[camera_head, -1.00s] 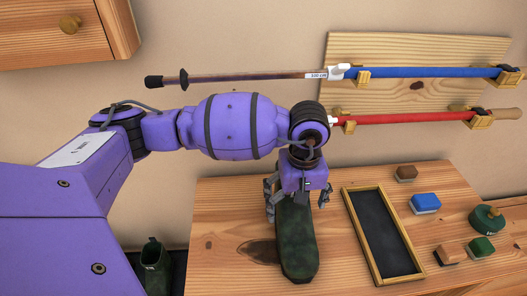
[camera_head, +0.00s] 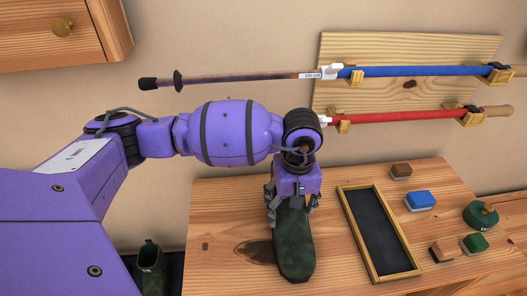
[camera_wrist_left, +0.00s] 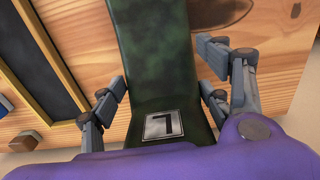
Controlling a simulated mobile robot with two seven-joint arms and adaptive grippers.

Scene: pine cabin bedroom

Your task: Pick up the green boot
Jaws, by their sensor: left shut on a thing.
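A green boot (camera_head: 293,245) lies or hangs over the wooden bench top, its dark mottled surface facing up. My left gripper (camera_head: 292,203) reaches down from above and is shut on its near-wall end. In the left wrist view the boot (camera_wrist_left: 158,60) runs between the two fingers of the gripper (camera_wrist_left: 160,100), with a metal plate marked like an L on it. Whether the boot touches the bench I cannot tell. A second green boot (camera_head: 151,268) stands on a dark surface at the lower left, partly hidden by my arm. My right gripper is not in view.
A wood-framed black tray (camera_head: 347,217) lies right of the boot on the bench (camera_head: 218,205). Brushes or blocks, including a blue one (camera_head: 420,201), and a round green tin (camera_head: 481,215) sit further right. Poles, one red (camera_head: 400,117), hang on the wall rack behind.

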